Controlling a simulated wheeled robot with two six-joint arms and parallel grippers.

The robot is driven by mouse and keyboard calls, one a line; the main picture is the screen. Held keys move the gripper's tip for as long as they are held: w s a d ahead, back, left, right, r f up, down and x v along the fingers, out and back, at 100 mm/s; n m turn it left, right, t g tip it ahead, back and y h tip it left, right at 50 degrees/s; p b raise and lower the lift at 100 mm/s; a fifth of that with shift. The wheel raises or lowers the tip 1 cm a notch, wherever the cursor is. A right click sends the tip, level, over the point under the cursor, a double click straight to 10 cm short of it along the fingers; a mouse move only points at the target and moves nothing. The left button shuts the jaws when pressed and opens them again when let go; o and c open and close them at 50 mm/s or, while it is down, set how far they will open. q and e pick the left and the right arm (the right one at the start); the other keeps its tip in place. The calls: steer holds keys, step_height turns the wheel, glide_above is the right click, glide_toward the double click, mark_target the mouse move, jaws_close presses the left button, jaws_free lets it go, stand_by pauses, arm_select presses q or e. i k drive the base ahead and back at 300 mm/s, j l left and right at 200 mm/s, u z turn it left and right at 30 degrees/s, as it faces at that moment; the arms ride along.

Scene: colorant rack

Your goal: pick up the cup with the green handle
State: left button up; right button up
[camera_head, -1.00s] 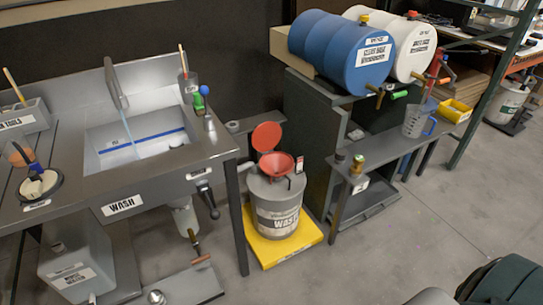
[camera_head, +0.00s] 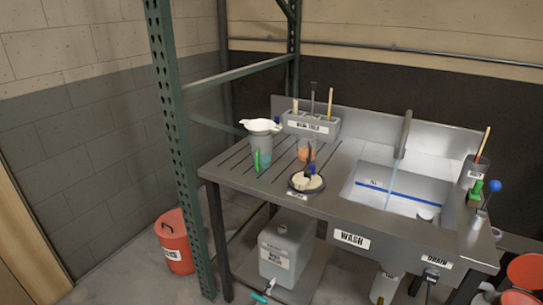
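A translucent cup (camera_head: 265,148) with a green handle (camera_head: 257,161) stands upright on the left part of the grey wash bench. The handle is on the cup's near side. A white funnel-like piece (camera_head: 260,125) sits on the cup's top and hides its rim. Neither of my grippers is in view.
The bench (camera_head: 235,172) has a tool holder (camera_head: 311,125) behind the cup. A round dish (camera_head: 306,182) lies to its right, then the sink (camera_head: 400,195). A green rack post (camera_head: 178,140) stands left of the bench. A red bin (camera_head: 175,240) is on the floor.

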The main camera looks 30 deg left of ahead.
mark_target(261, 156)
steer(key=j+u, duration=0.2)
steer(key=j, duration=0.25)
steer(key=i+j+u, duration=0.1)
steer(key=j+u, duration=0.15)
steer(key=j, duration=0.15)
steer(key=j+u, duration=0.2)
steer(key=j, duration=0.25)
steer(key=i, duration=0.1)
